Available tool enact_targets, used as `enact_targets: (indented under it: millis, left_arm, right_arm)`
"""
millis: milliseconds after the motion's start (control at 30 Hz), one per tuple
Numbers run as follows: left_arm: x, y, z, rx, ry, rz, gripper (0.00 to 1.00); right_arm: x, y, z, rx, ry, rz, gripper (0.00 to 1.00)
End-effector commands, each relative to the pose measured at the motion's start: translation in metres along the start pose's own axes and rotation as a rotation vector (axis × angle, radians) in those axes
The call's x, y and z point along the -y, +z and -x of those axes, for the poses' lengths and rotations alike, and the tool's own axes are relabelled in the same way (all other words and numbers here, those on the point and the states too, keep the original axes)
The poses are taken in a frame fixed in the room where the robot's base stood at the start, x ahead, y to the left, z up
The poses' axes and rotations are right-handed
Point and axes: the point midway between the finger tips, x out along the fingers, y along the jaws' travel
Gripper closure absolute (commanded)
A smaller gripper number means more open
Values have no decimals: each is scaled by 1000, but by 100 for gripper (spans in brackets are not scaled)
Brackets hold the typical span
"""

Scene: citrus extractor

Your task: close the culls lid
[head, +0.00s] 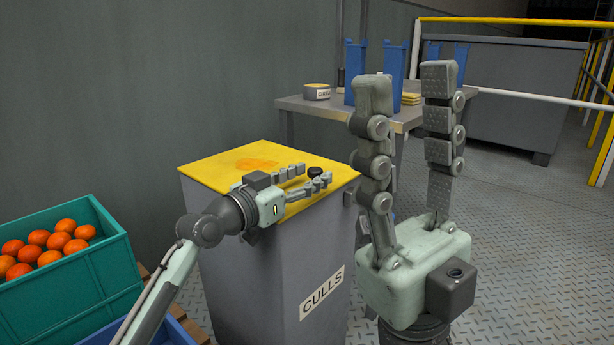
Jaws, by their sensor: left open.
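The grey culls bin (270,275) stands in the middle, with a "CULLS" label on its front. Its yellow lid (222,163) lies flat across the top and looks shut, with an orange stain on it. A small dark knob (315,171) sits near the lid's right side. My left gripper (312,176) is open, low over the lid, its fingertips on either side of the knob in the picture; I cannot tell whether they touch it. My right gripper (405,84) is open and empty, pointing up in the foreground, right of the bin, hiding part of its right side.
A green crate of oranges (90,265) stands at the left, with a blue crate (172,332) beside it. Behind the bin is a grey table (300,103) with blue containers (355,72) and a round tin (317,91). Open floor (530,240) lies to the right, beside yellow railings.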

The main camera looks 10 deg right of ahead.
Motion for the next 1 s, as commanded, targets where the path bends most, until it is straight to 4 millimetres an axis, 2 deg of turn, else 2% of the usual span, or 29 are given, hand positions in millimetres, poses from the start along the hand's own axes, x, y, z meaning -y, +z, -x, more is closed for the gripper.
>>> enact_targets:
  millis: [133,233,500,700,833,1000]
  left_arm:
    - [1,0,5,0,-1,-1,53]
    - [1,1,18,0,-1,-2,53]
    - [1,1,76,2,-2,-3,53]
    - [1,1,108,1,-2,-1,53]
    - [0,0,118,0,0,-1,53]
    - [0,0,120,0,0,0,53]
  right_arm:
    - [1,-1,1,1,-2,-2,60]
    - [1,-1,1,1,-1,-2,60]
    - [0,0,0,1,-1,-1,60]
    - [0,0,0,1,0,-1,60]
    - [0,0,0,1,0,-1,60]
    - [0,0,0,2,0,-1,60]
